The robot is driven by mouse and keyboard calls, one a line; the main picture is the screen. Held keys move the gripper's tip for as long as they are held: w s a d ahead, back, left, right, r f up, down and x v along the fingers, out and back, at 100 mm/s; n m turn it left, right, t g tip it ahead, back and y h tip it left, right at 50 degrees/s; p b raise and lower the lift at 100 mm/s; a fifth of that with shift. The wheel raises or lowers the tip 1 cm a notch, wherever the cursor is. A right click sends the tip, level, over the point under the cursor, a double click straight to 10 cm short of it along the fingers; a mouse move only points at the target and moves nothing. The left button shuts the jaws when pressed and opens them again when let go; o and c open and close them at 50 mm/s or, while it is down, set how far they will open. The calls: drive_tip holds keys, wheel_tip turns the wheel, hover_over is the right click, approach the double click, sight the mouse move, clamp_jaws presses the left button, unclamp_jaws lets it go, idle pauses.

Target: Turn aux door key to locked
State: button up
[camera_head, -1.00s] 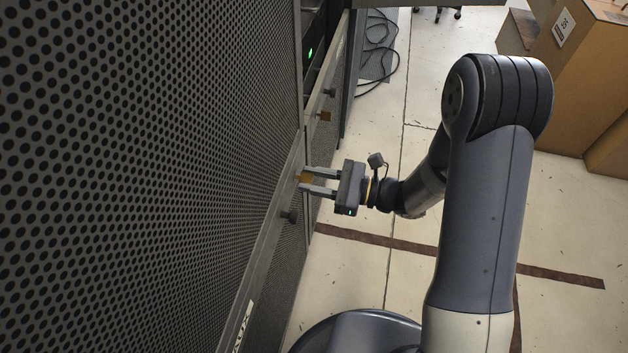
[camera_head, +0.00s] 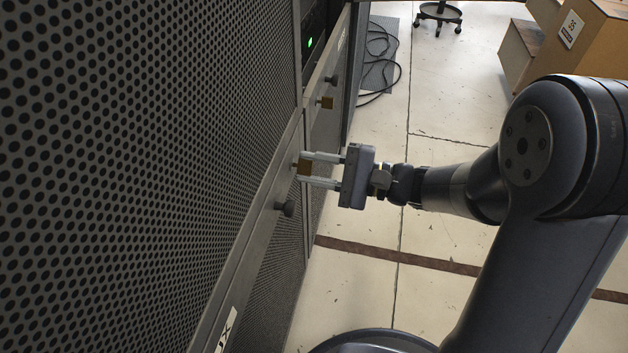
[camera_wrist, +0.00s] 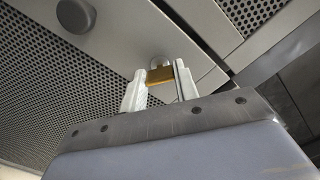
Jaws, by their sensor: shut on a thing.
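The aux door (camera_head: 150,150) is a dark perforated panel with a grey edge strip, filling the left of the head view. Its brass key (camera_head: 304,168) sticks out from the strip, and it also shows in the wrist view (camera_wrist: 160,75) in front of a round lock. My gripper (camera_head: 309,170) is shut on the key, one finger on each side of it. The fingers also show in the wrist view (camera_wrist: 160,88). The lettering on the door is cut off, and I see no lock markings.
A dark round knob (camera_head: 286,208) sits on the strip just below the key. Cables (camera_head: 380,60) lie on the floor beyond, and cardboard boxes (camera_head: 570,40) stand at the upper right.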

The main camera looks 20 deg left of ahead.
drive_tip(key=n+b, duration=0.1)
drive_tip(key=b, duration=0.1)
drive_tip(key=n+b, duration=0.4)
drive_tip(key=shift+f+b, duration=0.3)
drive_tip(key=shift+b, duration=0.1)
drive_tip(key=shift+r+n+b, duration=0.2)
drive_tip(key=shift+n+b, duration=0.6)
drive_tip(key=shift+b, duration=0.2)
drive_tip(key=shift+r, duration=0.1)
drive_tip(key=o, duration=1)
drive_tip(key=d+p, duration=0.1)
drive_tip(key=d, duration=0.2)
drive_tip(key=d+p, duration=0.1)
drive_tip(key=d, duration=0.3)
drive_tip(key=w+d, duration=0.1)
drive_tip(key=d, duration=0.2)
drive_tip(key=shift+d+p, duration=0.4)
drive_tip(key=shift+a, duration=0.15)
